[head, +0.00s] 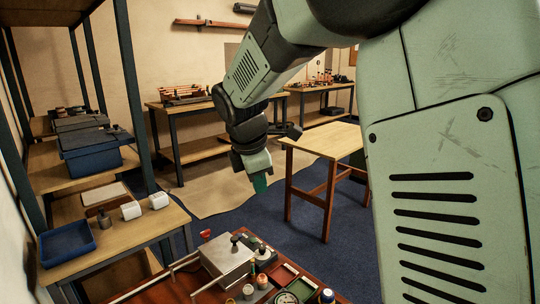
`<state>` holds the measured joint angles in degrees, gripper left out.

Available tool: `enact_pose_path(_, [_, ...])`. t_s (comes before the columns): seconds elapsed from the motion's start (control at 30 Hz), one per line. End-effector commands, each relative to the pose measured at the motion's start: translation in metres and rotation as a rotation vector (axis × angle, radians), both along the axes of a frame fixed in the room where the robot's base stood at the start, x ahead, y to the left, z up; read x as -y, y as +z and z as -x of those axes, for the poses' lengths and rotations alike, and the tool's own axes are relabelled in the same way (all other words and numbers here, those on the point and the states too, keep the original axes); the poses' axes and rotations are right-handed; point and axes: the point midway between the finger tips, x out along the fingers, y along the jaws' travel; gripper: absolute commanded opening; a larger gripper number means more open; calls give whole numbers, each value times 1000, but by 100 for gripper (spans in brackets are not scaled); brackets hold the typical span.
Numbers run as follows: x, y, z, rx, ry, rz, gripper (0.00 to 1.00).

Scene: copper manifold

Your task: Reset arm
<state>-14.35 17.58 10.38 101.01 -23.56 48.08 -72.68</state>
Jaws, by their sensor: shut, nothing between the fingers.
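My arm reaches in from the upper right and bends down in the middle of the head view. My gripper (260,186) hangs at its end, pointing down, with a green tip. It is shut and empty. It is in the air, in front of the blue floor and left of a small wooden table (326,140). It appears to touch nothing.
A red-brown bench (135,293) with a metal box (227,259), jars and small tools is at the bottom. A side table (160,222) with a blue tray (67,242) and shelving stand left. Workbenches (200,148) line the back wall. Blue floor (270,222) is open between.

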Motion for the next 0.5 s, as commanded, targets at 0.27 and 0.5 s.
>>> enact_pose_path(0.27, [87,74,111,128,-701,-290,0])
enact_pose_path(0.5, [131,85,213,197,-1280,-595,0])
